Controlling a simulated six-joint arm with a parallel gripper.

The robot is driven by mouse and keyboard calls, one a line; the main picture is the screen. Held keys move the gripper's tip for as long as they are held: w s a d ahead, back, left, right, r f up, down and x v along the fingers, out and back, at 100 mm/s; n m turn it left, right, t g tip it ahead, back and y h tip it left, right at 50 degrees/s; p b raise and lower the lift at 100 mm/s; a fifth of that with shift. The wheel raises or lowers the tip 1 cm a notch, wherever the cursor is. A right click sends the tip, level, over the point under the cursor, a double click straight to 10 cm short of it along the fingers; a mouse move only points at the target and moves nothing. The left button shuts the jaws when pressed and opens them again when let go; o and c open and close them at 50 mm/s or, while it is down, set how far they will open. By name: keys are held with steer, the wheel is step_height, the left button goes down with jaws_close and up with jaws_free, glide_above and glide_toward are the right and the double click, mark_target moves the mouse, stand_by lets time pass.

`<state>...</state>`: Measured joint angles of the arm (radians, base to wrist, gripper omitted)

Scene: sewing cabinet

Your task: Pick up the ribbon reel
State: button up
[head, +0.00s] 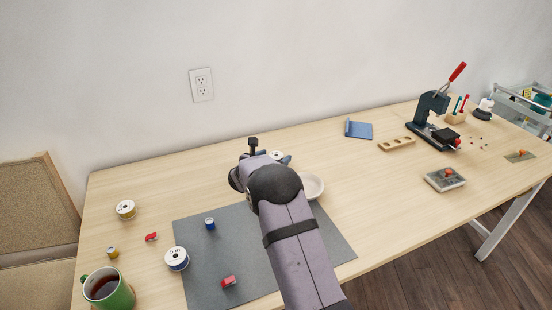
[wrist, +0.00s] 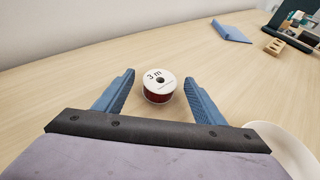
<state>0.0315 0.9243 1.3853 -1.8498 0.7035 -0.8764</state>
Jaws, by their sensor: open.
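A ribbon reel with a white top marked "3 m" and dark red ribbon around its side (wrist: 159,90) stands upright on the wooden table in the wrist view. My gripper (wrist: 159,77) is open, with one blue finger on each side of the reel and a visible gap on both sides. In the head view only a bit of this reel's white top (head: 276,154) shows beyond my arm, which hides the rest. Two other reels stand to the left in the head view: a yellow one (head: 125,207) and a blue one marked "5 m" (head: 177,257).
A white bowl (head: 312,187) stands just right of my arm; its edge shows in the wrist view (wrist: 284,150). A grey mat (head: 203,284) lies under my arm. A blue folder-like item (head: 359,130) and a wooden block with holes (head: 397,143) lie farther right.

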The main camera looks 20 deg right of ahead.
mark_target(274, 158)
steer(key=shift+c, duration=0.6)
steer(key=c, duration=1)
step_height(274, 158, up, 10)
steer(key=shift+p, duration=0.4)
